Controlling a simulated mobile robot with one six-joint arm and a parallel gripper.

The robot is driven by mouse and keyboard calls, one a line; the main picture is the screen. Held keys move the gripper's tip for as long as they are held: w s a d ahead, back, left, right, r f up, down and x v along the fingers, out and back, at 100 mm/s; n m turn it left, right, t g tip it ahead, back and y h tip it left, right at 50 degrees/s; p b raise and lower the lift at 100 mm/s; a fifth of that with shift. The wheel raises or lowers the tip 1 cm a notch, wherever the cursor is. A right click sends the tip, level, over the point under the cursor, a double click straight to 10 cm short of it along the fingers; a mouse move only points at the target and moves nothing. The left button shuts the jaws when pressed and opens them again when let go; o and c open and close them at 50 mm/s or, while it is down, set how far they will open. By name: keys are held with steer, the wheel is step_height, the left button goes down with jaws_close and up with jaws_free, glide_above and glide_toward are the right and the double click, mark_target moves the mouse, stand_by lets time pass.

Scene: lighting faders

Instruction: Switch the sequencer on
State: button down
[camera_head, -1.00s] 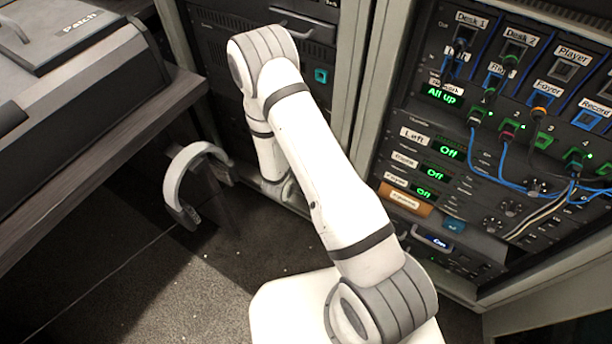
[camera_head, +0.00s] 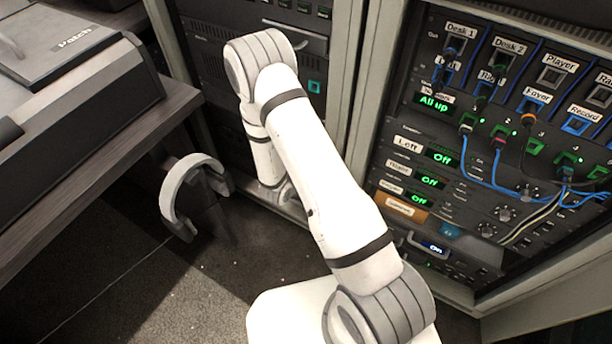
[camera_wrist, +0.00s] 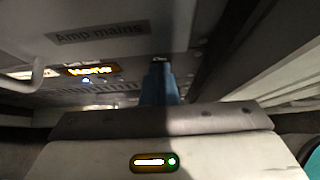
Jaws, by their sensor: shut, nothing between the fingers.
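My gripper (camera_wrist: 160,82) shows in the wrist view as dark blue fingers, shut and empty, pointing at a dark rack front. An "Amp mains" label (camera_wrist: 103,33) is on a panel above and left of the fingertips. A unit with a lit orange display (camera_wrist: 92,70) and a small blue light is left of the fingers; its label is too blurred to read. I cannot make out which unit is the sequencer, or its switch. In the head view my arm reaches toward the foot of the left rack (camera_head: 345,80), and my gripper is hidden.
The right rack holds patch cables (camera_head: 485,178), a green "All up" display (camera_head: 434,103) and several "Off" displays. A dark desk (camera_head: 90,165) stands at the left, with a grey curved band (camera_head: 172,195) beside it. A metal handle (camera_wrist: 25,78) juts out left in the wrist view. Floor shows between.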

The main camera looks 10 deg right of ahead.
steer(key=shift+a+r, duration=0.1)
stand_by(0.3)
steer(key=p+v, duration=0.3)
steer(key=v, duration=1)
steer(key=shift+r, duration=0.25)
steer(key=shift+w, duration=0.1)
steer(key=s+d+r+m+g+p, duration=0.25)
steer(key=r+m+p, duration=0.2)
steer(key=r, duration=0.55)
steer(key=s+d+r+m+g+h+p, duration=0.1)
steer(key=d+r+m+p, duration=0.35)
steer(key=r, duration=0.65)
steer(key=s+d+r+m+g+p, duration=0.25)
steer(key=r+m+p, duration=0.2)
steer(key=r, duration=0.55)
steer(key=s+a+r+m+y+p, duration=0.1)
steer(key=s+r+m+y+p, duration=0.1)
steer(key=r, duration=0.7)
steer(key=s+a+r+m+y+p, duration=0.1)
steer(key=s+r+m+y+p, duration=0.2)
steer(key=s+r+m+p, duration=0.2)
steer(key=s+a+r+m+t+y+p, duration=0.1)
steer(key=s+r+m+y+p, duration=0.2)
steer(key=r, duration=0.9)
steer(key=m+p, duration=0.3)
steer(key=shift+s+r, duration=0.4)
